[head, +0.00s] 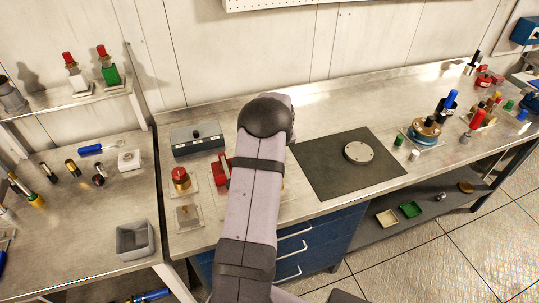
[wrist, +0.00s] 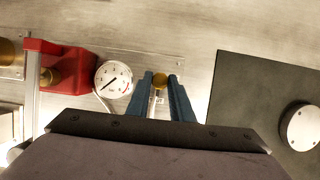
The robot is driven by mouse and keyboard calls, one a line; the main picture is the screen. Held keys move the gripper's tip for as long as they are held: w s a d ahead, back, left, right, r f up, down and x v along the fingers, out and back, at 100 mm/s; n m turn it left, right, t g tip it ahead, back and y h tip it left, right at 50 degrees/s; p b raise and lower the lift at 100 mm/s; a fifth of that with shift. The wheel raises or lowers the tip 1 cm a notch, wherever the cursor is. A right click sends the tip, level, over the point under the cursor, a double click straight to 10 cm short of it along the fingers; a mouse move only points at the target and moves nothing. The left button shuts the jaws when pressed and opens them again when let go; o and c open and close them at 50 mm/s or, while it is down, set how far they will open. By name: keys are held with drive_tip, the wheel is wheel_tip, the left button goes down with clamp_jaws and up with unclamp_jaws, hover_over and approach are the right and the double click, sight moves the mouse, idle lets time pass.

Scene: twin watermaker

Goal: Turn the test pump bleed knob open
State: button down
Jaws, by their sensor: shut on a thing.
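The test pump (wrist: 62,68) is a red block with a brass fitting, at the left of the wrist view. A round white gauge (wrist: 113,79) sits just right of it. My gripper (wrist: 161,88) points down at the bench right of the gauge, its two blue-grey fingers shut on a small brass-topped piece, seemingly the bleed knob (wrist: 160,80). Below the brass top, a pale part shows between the fingers. How far the knob is turned cannot be told. In the head view my arm hides the gripper and knob; part of the red pump (head: 220,172) shows left of it.
A dark mat (head: 330,183) with a round metal flange (head: 358,152) lies right of my arm. A grey box (head: 197,140) stands behind the pump. A red-topped fitting (head: 180,178) stands left. Several fittings crowd the bench's far right.

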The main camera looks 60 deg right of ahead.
drive_tip(key=shift+n, duration=0.3)
drive_tip(key=n+y+b, duration=0.1)
drive_tip(key=n, duration=0.1)
drive_tip(key=shift+s+d+n+t, duration=0.1)
drive_tip(key=shift+d+n+t, duration=0.05)
drive_tip(key=shift+n+t, duration=0.2)
drive_tip(key=n+y, duration=0.1)
drive_tip(key=n, duration=0.2)
drive_tip(key=shift+d+n+t, duration=0.15)
drive_tip(key=shift+n+t, duration=0.1)
drive_tip(key=n+y, duration=0.1)
drive_tip(key=n, duration=0.2)
drive_tip(key=n+y, duration=0.1)
drive_tip(key=n, duration=0.2)
drive_tip(key=shift+d+y, duration=0.15)
drive_tip(key=shift+y, duration=0.15)
drive_tip(key=shift+n, duration=0.4)
drive_tip(key=c, duration=1.6)
unclamp_jaws()
drive_tip(key=shift+o, duration=0.2)
drive_tip(key=shift+r, duration=0.1)
